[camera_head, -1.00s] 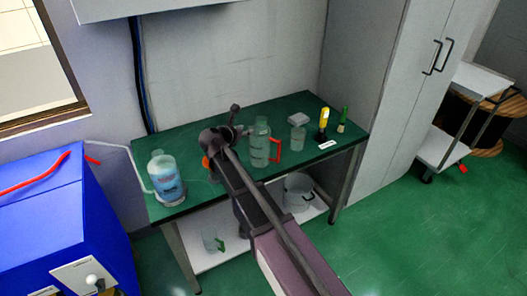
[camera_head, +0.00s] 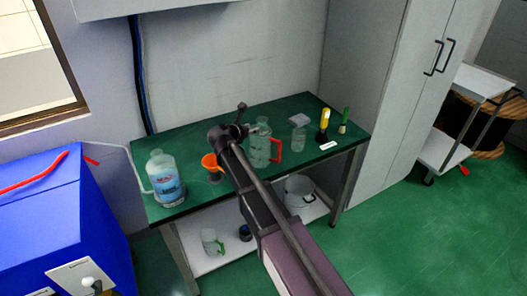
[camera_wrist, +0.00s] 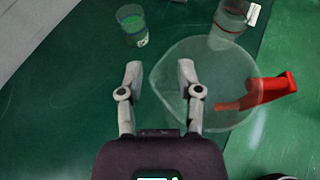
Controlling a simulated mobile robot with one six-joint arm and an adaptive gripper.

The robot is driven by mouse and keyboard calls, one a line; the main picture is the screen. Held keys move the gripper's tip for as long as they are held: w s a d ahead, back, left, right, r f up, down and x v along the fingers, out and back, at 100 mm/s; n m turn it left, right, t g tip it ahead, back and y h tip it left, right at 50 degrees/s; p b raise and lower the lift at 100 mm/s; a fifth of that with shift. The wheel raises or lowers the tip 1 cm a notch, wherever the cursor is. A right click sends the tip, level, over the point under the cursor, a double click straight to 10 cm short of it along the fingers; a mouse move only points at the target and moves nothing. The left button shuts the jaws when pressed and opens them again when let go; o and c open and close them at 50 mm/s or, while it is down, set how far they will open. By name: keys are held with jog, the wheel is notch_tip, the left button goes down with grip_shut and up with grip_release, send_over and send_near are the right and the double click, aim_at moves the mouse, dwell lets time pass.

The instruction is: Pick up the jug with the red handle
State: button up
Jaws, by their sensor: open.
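The clear jug with the red handle (camera_head: 258,153) stands on the green bench top, right beside the end of my arm. In the wrist view the jug (camera_wrist: 218,68) is seen from above as a wide transparent round, its red handle (camera_wrist: 268,91) pointing right. My gripper (camera_wrist: 159,72) is open and empty. Its right finger overlaps the jug's left part in the picture, and its left finger lies just outside the jug's left edge. The gap in height between fingers and jug cannot be told. In the head view my wrist partly hides the jug's left side.
An orange funnel (camera_head: 210,162) and a large labelled bottle (camera_head: 166,180) stand left. A clear jar (camera_head: 299,137), a yellow-topped item (camera_head: 324,122) and a green-topped item (camera_head: 344,121) stand right. A pot (camera_head: 298,193) and a green-handled jug (camera_head: 211,241) are on the lower shelf.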

grip_shut()
jog(key=shift+r, duration=0.15)
dwell(0.4)
notch_tip(320, 180, up, 10)
jog(key=p, duration=1)
dwell(0.5)
